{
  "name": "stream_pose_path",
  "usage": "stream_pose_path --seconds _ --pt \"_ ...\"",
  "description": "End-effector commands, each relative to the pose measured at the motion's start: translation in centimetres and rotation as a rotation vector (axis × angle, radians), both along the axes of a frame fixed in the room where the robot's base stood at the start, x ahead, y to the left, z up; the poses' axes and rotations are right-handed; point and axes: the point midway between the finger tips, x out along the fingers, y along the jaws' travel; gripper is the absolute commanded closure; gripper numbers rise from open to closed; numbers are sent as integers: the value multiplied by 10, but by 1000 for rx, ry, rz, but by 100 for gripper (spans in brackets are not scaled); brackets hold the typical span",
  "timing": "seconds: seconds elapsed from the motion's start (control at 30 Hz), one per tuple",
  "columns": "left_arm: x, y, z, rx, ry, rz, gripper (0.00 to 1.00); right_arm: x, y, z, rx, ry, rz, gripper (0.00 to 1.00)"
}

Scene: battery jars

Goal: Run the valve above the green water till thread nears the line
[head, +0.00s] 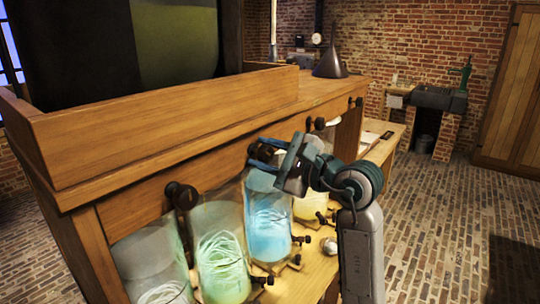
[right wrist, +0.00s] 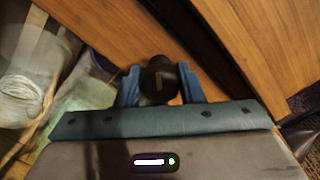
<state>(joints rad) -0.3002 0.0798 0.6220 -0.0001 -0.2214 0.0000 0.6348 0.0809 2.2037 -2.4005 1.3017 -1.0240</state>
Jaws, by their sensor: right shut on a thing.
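The green water (head: 222,270) stands in a glass jar in the lower part of the head view, with a pale coiled thread (head: 220,250) in it. Its line is too small to tell. A dark valve knob (head: 182,195) sits on the wooden front at the green jar's upper left. My right gripper (head: 265,151) is shut on another dark valve knob, which appears above the blue jar (head: 268,225) in the head view. The gripped knob (right wrist: 160,78) shows between the blue fingers in the right wrist view. My left gripper is not in view.
A clear jar (head: 150,265) stands left of the green one and a yellow jar (head: 307,203) right of the blue one. More valve knobs (head: 319,124) line the wooden front. Small brass terminals stand near the jars. The brick floor at right is open.

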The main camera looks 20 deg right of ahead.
Motion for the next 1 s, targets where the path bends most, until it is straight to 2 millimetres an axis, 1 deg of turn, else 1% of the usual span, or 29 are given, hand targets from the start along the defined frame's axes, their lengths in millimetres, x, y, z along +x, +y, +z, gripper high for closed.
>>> stream_pose_path --seconds 0.37,0.47,0.57,0.8,0.9,1.0 --pt "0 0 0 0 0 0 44 0 0 -2 -2 4 1 88" --pt "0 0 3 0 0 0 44 0 0 0 15 17 1 88" --pt "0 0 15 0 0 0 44 0 0 2 97 83 1 88" --pt "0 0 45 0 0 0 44 0 0 3 363 293 -1 88" --pt "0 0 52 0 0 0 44 0 0 2 438 351 -1 88" --pt "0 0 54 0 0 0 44 0 0 0 476 377 0 88"
